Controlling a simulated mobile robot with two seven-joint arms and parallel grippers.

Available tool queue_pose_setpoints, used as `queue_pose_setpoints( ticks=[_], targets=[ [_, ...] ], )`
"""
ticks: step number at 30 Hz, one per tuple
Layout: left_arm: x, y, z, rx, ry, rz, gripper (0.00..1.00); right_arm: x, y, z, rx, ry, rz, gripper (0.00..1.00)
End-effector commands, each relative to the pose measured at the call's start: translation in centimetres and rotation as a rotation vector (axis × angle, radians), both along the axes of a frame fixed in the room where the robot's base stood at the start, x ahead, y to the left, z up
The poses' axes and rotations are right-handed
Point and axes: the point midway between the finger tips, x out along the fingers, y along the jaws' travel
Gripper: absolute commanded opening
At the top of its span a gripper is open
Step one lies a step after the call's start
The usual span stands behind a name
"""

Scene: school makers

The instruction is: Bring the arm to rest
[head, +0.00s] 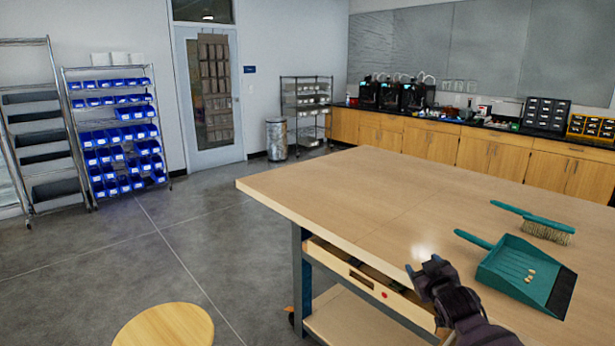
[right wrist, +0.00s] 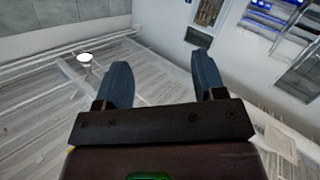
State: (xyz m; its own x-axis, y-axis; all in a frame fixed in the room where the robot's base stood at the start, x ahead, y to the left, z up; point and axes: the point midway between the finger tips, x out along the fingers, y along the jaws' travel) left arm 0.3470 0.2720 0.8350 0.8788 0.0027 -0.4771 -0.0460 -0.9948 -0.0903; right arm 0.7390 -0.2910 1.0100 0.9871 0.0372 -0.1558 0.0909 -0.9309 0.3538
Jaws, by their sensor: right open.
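My right gripper (head: 424,270) is in the head view at the front edge of the wooden workbench (head: 370,195), just left of the dustpan. In the right wrist view its two blue-grey fingers (right wrist: 160,85) stand apart with nothing between them. The fingers point up toward the ceiling and upper walls in that view. My left gripper is not in either view.
A teal dustpan (head: 500,265) with a few small tan bits lies on the bench, close to my right gripper. A teal brush (head: 545,228) lies behind it. A drawer (head: 350,277) under the bench edge stands partly open. A round stool (head: 165,326) is at lower left.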

Motion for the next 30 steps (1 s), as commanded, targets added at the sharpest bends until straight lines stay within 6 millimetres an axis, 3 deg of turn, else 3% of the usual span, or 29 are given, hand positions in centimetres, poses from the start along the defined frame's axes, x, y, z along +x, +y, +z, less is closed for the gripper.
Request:
queue_pose_setpoints(
  ticks=[1, 8, 15, 24, 30],
  targets=[
    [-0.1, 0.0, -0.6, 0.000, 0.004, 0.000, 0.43, -1.2, 0.1, -2.1, 0.007, 0.019, 0.001, 0.64],
    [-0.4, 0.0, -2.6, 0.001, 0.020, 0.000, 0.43, -8.4, 0.5, -10.9, 0.048, 0.109, 0.000, 0.64],
    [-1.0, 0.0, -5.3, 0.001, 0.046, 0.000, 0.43, -18.6, 1.0, -19.5, 0.108, 0.220, -0.020, 0.64],
    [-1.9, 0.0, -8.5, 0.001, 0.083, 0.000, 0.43, -31.8, 1.6, -26.3, 0.185, 0.356, -0.074, 0.64],
    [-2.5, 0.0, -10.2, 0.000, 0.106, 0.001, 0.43, -38.8, 1.8, -28.1, 0.223, 0.426, -0.116, 0.64]
  ],
)
